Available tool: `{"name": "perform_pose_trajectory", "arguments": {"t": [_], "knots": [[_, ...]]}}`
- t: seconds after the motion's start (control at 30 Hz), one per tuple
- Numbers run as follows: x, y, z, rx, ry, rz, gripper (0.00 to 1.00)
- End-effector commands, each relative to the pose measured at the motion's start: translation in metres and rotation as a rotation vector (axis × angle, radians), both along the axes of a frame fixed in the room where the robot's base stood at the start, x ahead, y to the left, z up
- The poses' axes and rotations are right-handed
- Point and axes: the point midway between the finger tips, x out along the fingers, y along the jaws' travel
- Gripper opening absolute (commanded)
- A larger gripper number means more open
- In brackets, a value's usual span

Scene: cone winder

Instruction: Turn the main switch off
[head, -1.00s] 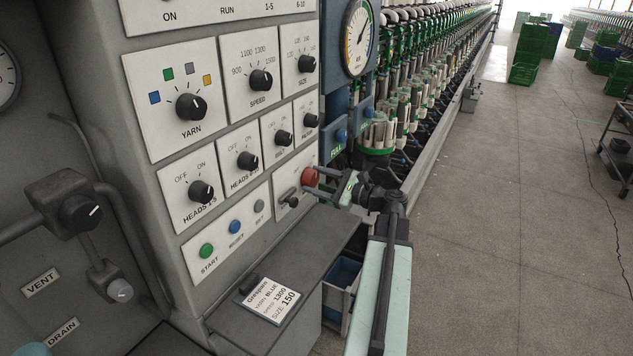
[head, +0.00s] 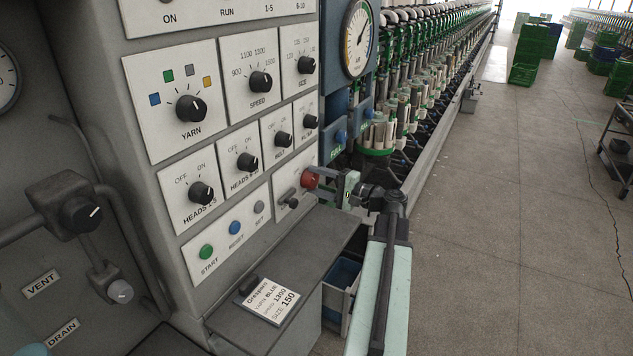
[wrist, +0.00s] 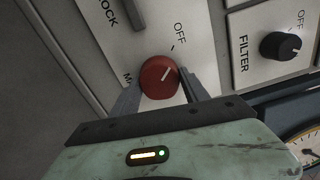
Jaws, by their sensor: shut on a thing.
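The main switch is a round red knob (head: 310,179) low on the right of the grey control panel. My gripper (head: 322,181) reaches in from the right. In the wrist view its two fingers lie on either side of the red knob, shut on it.
A black lock lever (head: 288,198) sits just left of the red knob. The filter knob (wrist: 280,46) is close by on the panel. A grey ledge (head: 300,245) with a label card (head: 272,301) juts out below. The aisle floor (head: 520,200) at right is open.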

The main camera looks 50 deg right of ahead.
Motion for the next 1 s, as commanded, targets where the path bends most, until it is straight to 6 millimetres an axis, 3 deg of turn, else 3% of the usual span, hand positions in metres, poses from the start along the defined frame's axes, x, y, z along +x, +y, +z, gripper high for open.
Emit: {"name": "perform_pose_trajectory", "arguments": {"t": [0.33, 0.87, 0.9, 0.93, 1.0], "knots": [[-0.0009, -0.0004, -0.002, -0.124, -0.023, 0.001, 0.13], [-0.001, -0.0006, -0.0021, -0.143, -0.027, 0.0, 0.13], [-0.0009, -0.0007, -0.002, -0.142, -0.028, 0.0, 0.64], [-0.0009, -0.0007, -0.0019, -0.141, -0.028, 0.0, 0.73], [-0.0007, -0.0008, -0.0015, -0.141, -0.029, 0.0, 0.74]]}}
